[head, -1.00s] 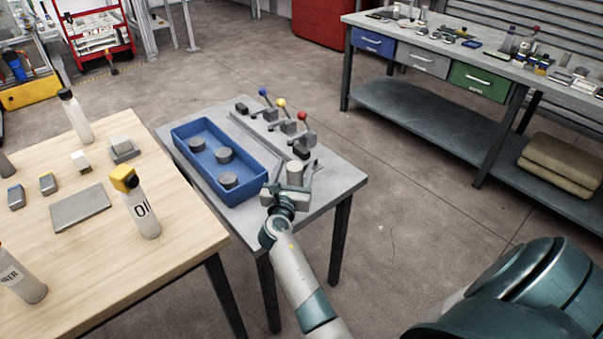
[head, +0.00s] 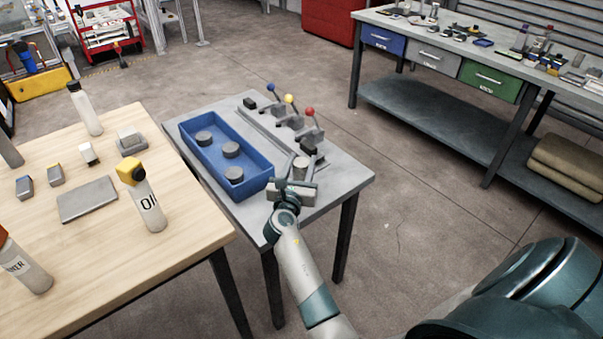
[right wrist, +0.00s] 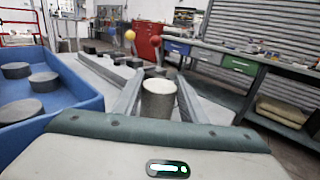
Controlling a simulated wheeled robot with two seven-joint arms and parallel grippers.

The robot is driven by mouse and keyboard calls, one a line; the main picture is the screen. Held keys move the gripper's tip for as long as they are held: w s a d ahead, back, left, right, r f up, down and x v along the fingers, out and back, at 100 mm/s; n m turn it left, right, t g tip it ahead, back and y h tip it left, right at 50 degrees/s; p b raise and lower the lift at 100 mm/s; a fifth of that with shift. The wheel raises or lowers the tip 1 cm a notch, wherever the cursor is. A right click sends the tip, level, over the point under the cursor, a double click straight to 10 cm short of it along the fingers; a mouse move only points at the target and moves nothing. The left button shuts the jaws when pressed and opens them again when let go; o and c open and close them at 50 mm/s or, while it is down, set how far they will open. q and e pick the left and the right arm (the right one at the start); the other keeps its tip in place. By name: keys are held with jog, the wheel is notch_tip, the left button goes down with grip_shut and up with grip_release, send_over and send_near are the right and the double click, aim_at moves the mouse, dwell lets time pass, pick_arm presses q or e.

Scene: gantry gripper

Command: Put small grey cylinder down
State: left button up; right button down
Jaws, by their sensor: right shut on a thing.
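The small grey cylinder (head: 300,169) is upright at the near right part of the small grey table (head: 342,181). My right gripper (head: 304,161) is shut on it, one finger on each side. In the right wrist view the cylinder (right wrist: 158,100) stands between the two fingers (right wrist: 159,84), its pale top showing. Its underside is hidden by my gripper, so I cannot tell whether it touches the table. My left gripper is not in view.
A blue tray (head: 207,177) with three grey discs lies left of my right gripper. Behind the gripper is a lever block with blue, yellow and red knobs (head: 309,112). A wooden table (head: 105,240) with bottles (head: 149,208) stands at the left. The small table's right corner is clear.

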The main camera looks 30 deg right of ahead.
jog(key=shift+r, duration=0.15)
jog(key=shift+r, duration=0.5)
notch_tip(320, 180, up, 4)
jog(key=shift+d+f+p, duration=0.15)
jog(key=shift+f+p, duration=0.1)
jog(key=shift+p, duration=0.3)
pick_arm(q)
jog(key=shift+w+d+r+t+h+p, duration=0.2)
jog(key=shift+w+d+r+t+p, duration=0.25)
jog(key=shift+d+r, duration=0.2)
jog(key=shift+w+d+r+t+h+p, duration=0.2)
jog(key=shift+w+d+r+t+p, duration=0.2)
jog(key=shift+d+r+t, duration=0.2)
pick_arm(e)
jog(key=s+d+r, duration=0.5)
jog(key=d+r, duration=0.1)
jog(key=d, duration=0.4)
jog(key=shift+d+r, duration=0.15)
jog(key=s+a+n+t+y, duration=0.2)
jog(key=s+a+n+y, duration=0.2)
jog(key=a, duration=1.2)
jog(key=s+a+n+t+y, duration=0.3)
jog(key=s+a+n+y, duration=0.2)
jog(key=s+a+y, duration=0.4)
jog(key=s+a, duration=0.4)
jog(key=a, duration=0.3)
jog(key=shift+a, duration=0.35)
